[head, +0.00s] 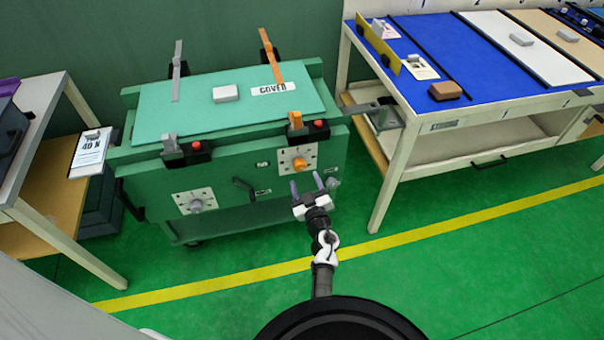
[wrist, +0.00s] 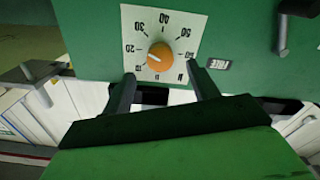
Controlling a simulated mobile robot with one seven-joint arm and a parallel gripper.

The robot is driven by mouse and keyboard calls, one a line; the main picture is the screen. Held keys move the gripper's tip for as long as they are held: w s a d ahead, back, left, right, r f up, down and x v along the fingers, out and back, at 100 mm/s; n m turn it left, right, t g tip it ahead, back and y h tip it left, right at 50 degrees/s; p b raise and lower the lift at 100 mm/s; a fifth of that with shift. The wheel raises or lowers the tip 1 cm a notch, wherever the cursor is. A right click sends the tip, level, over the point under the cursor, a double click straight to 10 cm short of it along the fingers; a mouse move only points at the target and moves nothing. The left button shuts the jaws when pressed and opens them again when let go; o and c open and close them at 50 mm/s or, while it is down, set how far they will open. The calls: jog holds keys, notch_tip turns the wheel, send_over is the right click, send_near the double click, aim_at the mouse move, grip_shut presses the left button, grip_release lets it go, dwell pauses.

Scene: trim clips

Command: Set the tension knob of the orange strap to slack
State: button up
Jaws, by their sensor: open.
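The orange tension knob (head: 299,164) sits on a pale square dial plate on the right of the green bench's front. My gripper (head: 306,183) is open and empty, in front of and a little below the knob. In the wrist view its fingers (wrist: 160,80) reach toward the dial's lower part, apart from the knob.
A grey knob (head: 197,204) is on the left dial, with a crank handle (head: 244,187) between the dials. A grey strap (head: 177,70) stands at the back left. A blue-topped table (head: 470,105) is at right, a shelf (head: 45,180) at left. The floor in front is clear.

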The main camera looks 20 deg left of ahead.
aim_at(301, 168)
jog(key=shift+b+x, duration=0.7)
jog(key=shift+x, duration=1.95)
jog(key=c, duration=1)
